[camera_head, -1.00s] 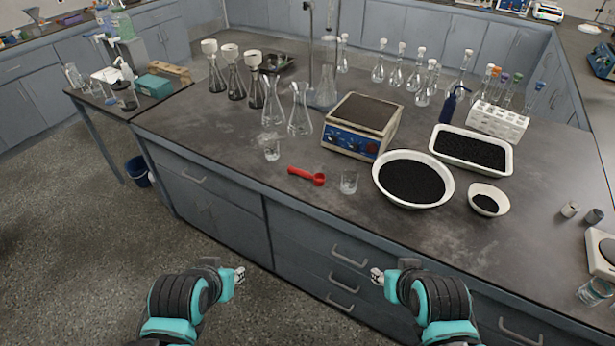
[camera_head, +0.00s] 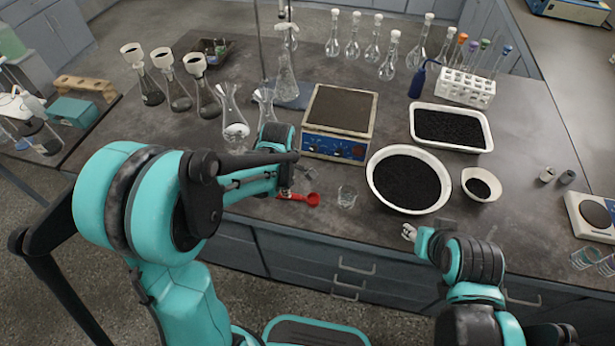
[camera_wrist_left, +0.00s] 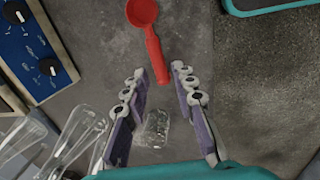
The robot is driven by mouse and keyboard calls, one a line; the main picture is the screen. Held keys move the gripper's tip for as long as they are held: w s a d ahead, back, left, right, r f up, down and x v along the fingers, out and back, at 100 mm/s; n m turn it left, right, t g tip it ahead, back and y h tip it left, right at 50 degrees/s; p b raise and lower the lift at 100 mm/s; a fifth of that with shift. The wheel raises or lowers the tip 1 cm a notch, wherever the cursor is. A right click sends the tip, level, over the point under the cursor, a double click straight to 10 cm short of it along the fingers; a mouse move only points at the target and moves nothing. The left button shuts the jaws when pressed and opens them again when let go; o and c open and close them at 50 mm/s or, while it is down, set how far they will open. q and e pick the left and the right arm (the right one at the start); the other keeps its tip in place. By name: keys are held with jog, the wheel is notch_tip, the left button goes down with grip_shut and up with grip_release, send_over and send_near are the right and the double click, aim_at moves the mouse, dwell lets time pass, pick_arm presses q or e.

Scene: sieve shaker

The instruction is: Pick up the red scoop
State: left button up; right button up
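The red scoop (camera_head: 311,199) lies on the dark bench top, its bowl to the right and its handle partly hidden by my left gripper (camera_head: 284,191). In the left wrist view the scoop (camera_wrist_left: 152,40) lies ahead, its handle end reaching toward the gap between the fingertips. My left gripper (camera_wrist_left: 160,75) is open, with its two fingers apart and nothing held between them. A small glass beaker (camera_wrist_left: 155,128) shows between the finger bases. My right gripper (camera_head: 409,232) is at the bench's front edge, away from the scoop; its finger opening is too small to tell.
A glass beaker (camera_head: 347,196) stands right of the scoop. The blue hotplate (camera_head: 336,147) is behind it, and a white bowl of black grains (camera_head: 370,180) is to the right. Conical flasks (camera_head: 235,128) stand behind my left arm.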

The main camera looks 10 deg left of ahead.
aim_at(292, 196)
pick_arm(q)
jog(key=f, duration=0.1)
jog(key=f+b, duration=0.1)
jog(key=w+f, duration=0.1)
jog(key=shift+d+f, duration=0.1)
jog(key=shift+d, duration=0.15)
jog(key=f+b, duration=0.1)
jog(key=f, duration=0.1)
jog(key=w+f+b, duration=0.1)
jog(key=f, duration=0.2)
jog(key=shift+a+b, duration=0.1)
jog(key=shift+b, duration=0.2)
jog(key=shift+r, duration=0.15)
grip_shut()
